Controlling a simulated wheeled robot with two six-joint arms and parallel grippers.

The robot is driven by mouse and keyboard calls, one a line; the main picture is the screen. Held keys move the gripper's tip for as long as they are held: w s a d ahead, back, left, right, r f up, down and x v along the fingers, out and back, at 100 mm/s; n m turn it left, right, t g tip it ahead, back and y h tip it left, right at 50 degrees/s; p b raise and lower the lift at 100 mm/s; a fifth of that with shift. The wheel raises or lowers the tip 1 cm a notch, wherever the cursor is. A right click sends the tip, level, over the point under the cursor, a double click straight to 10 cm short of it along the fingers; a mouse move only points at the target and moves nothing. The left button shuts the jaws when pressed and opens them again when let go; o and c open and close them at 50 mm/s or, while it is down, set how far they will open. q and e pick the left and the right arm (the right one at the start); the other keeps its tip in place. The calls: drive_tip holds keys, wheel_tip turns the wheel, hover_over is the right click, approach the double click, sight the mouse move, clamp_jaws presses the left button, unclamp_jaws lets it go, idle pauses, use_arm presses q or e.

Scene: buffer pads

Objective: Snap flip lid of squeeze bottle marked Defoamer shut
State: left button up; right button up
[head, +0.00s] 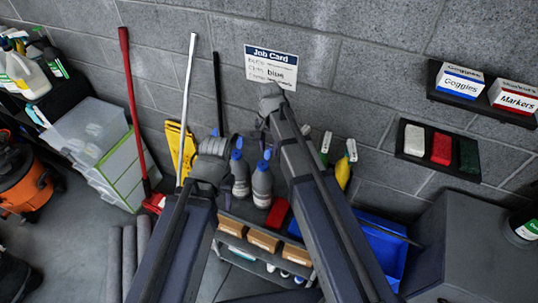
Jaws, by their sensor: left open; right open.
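Two grey squeeze bottles with blue tops, a left one (240,178) and a right one (262,182), stand on a cart between my arms. No Defoamer label is readable, and I cannot tell whether a lid is open. My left gripper (214,147) is open, just left of the left bottle in the picture; I cannot tell if it touches it. My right gripper (271,98) is open and appears above the bottles, in front of the wall below the job card. My forearms hide parts of the cart.
The cart (232,214) also holds a red item (278,213) and brown boxes (264,241). A yellow bottle (343,172) and a blue bin (382,243) are to the right. A job card (271,67) hangs on the wall. A red-handled tool (131,100) leans at left.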

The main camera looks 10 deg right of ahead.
drive_tip(key=shift+f, duration=0.6)
clamp_jaws()
